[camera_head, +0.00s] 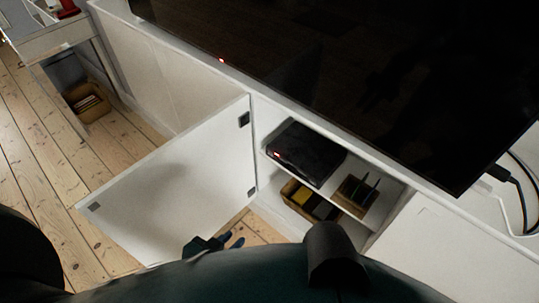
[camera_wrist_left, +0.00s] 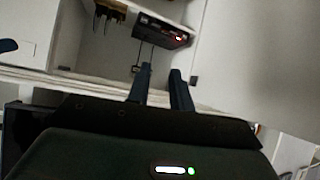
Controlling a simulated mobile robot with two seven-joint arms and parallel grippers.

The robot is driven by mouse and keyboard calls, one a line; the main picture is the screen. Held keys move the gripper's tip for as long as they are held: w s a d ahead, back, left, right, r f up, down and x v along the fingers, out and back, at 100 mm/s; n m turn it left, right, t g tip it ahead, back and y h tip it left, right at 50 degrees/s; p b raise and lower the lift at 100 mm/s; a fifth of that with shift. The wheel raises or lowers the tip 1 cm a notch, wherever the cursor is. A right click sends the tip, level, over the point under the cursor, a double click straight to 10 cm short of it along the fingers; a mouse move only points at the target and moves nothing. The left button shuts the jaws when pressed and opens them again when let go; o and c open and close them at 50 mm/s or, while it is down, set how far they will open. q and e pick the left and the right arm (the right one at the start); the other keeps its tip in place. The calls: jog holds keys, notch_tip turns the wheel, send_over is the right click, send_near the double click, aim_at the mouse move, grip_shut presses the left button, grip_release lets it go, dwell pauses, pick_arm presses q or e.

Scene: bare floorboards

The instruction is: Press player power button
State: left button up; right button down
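The player (camera_head: 307,152) is a flat black box on the upper shelf of an open white cabinet. A small red light glows at the left end of its front. It also shows in the left wrist view (camera_wrist_left: 158,33), which looks upside down, with red lights at its right end. My left gripper (camera_head: 232,240) is low in front of the cabinet, apart from the player. In the left wrist view its two blue fingers (camera_wrist_left: 160,75) are apart with nothing between them. A blue tip at that view's left edge may be my right gripper (camera_wrist_left: 8,45).
The white cabinet door (camera_head: 175,190) stands open to the left of my left gripper. A large black television (camera_head: 370,75) with a red light is above. A wooden holder (camera_head: 355,193) is beside the player. A box of items (camera_head: 310,200) is on the lower level.

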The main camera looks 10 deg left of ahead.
pick_arm(q)
jog(key=shift+w, duration=0.1)
grip_shut()
dwell(1.2)
